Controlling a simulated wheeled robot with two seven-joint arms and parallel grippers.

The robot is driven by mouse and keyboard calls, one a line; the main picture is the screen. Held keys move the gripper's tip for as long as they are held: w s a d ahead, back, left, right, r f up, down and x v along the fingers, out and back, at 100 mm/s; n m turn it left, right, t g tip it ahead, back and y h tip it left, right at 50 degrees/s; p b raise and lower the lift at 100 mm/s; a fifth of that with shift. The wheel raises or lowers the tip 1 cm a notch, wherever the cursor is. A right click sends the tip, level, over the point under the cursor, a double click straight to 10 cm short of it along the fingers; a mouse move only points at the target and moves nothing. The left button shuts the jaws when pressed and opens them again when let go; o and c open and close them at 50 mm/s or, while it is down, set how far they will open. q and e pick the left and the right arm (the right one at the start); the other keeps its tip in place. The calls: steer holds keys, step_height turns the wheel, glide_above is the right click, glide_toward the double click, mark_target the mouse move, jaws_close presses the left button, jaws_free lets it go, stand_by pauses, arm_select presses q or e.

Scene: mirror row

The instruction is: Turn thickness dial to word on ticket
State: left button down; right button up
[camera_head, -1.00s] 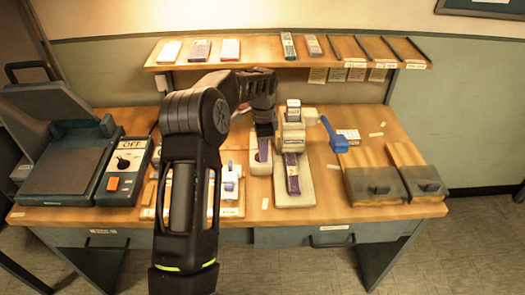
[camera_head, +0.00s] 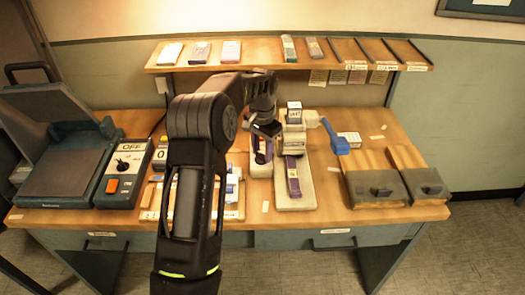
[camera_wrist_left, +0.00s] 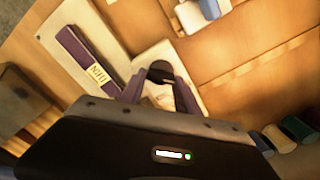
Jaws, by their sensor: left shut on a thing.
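A white press (camera_head: 294,140) with a blue handle (camera_head: 335,137) stands mid-table. On its pale bed lies a purple strip (camera_head: 293,180), which also shows in the left wrist view (camera_wrist_left: 75,45). The strip's white ticket (camera_wrist_left: 97,73) shows upside-down letters that seem to read THIN. My left gripper (camera_head: 262,150) points down over a small white block (camera_head: 259,171) just left of the press. In the left wrist view the fingers (camera_wrist_left: 160,92) are shut on a small dark rounded piece (camera_wrist_left: 160,70) at this block, probably the dial's knob. Its markings are hidden. My right gripper is out of view.
A box marked OFF (camera_head: 124,170) and an open dark press (camera_head: 65,170) stand at left. Two drawer-like boxes (camera_head: 375,185) stand at right. A shelf (camera_head: 260,60) with several strips runs behind. My left arm covers part of the table.

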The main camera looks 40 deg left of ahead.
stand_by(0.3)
arm_select(q)
steer(key=c, duration=0.9)
jaws_free()
steer(key=shift+r+b, duration=0.45)
steer(key=shift+r, duration=3.45)
